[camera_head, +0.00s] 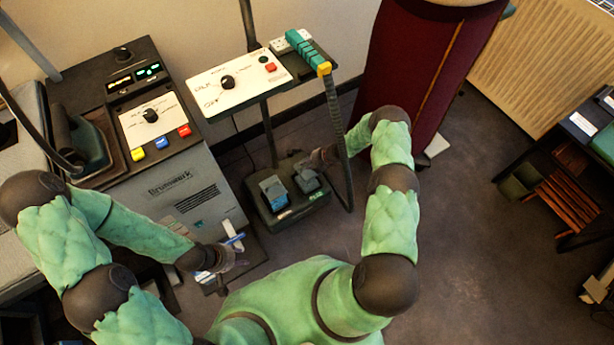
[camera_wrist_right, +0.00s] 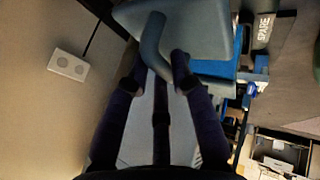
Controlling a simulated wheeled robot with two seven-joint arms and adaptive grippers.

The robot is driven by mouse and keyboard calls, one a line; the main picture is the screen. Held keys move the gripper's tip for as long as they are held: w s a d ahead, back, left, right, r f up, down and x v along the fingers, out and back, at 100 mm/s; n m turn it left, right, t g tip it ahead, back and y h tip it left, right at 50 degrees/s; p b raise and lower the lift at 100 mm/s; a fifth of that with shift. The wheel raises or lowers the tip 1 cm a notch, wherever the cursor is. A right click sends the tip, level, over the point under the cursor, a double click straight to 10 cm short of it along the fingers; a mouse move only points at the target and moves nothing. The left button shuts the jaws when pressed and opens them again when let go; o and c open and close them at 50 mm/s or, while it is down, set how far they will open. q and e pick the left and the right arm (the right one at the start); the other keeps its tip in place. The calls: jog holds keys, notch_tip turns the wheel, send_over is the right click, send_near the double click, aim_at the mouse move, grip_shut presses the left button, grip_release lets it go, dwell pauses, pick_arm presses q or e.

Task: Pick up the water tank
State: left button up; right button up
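A grey-blue block with a curved handle, seemingly the water tank (camera_wrist_right: 205,38), fills the top of the right wrist view. In the head view it seems to be the right one of two blocks (camera_head: 307,181) on a dark floor-level base. My right gripper (camera_head: 322,158) is beside it; in the wrist view the fingers (camera_wrist_right: 158,75) stand apart with the handle between them. Whether they touch the handle is unclear. My left gripper (camera_head: 228,256) is low by the grey cabinet, near a small blue-and-white item; its fingers are too small to judge.
A second blue-grey block (camera_head: 273,192) stands left on the same base. A ribbed hose (camera_head: 341,135) hangs close to my right arm. A grey machine (camera_head: 185,185) stands left, a control panel (camera_head: 230,82) above the base.

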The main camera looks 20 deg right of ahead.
grip_shut()
